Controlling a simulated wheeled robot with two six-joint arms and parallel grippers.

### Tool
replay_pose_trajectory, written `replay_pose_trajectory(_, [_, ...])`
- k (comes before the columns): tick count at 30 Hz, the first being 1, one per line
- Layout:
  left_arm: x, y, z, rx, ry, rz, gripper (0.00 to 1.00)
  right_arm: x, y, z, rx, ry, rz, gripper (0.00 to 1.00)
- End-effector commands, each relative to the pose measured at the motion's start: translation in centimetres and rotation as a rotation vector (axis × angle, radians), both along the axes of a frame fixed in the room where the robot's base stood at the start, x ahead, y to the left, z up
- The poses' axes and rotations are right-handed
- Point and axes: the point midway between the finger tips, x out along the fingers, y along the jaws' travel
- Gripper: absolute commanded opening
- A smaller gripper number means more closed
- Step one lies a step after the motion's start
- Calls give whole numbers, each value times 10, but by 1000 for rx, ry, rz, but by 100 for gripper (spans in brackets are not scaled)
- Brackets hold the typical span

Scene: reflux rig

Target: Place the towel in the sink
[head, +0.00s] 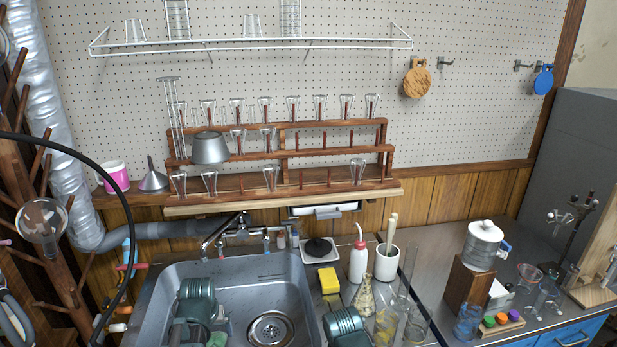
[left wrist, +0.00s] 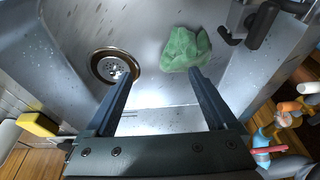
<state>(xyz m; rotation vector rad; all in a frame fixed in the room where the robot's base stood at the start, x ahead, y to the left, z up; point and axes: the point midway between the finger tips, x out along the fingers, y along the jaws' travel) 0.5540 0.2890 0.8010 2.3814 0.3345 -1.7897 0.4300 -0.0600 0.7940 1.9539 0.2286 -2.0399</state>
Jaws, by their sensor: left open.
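A crumpled green towel (left wrist: 186,48) lies in the metal sink (left wrist: 150,25), near the drain (left wrist: 115,66). In the head view a small part of the towel (head: 217,340) shows at the bottom edge, beside my left arm, in the sink basin (head: 250,275). My left gripper (left wrist: 161,73) is open, with nothing between its fingers. The towel is just beyond the fingertips, nearer the right one; I cannot tell if they touch. My left arm reaches down over the sink and hides part of it. My right gripper's fingers do not show.
A faucet (head: 220,235) stands behind the basin. A yellow sponge (head: 329,281), a white wash bottle (head: 358,262) and a white mortar (head: 387,263) stand right of the sink. Glassware crowds the counter there. A wooden rack (head: 290,180) of glasses is above. The basin around the drain is clear.

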Motion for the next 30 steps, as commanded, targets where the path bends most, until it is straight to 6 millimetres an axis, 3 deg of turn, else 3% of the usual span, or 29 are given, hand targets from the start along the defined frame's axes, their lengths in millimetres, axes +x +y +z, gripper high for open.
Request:
replay_pose_trajectory(1, [-8, -33, 17, 0, 32, -66, 90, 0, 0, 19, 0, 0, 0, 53])
replay_pose_trajectory(6, [-44, -124, 44, 18, 155, -272, 90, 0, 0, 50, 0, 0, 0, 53])
replay_pose_trajectory(12, [-92, -194, 68, 55, 273, -462, 90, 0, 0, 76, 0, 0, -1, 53])
replay_pose_trajectory(19, [-121, -226, 80, 85, 338, -564, 90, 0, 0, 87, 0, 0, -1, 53])
replay_pose_trajectory(30, [-124, -229, 80, 88, 346, -574, 90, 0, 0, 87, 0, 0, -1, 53])
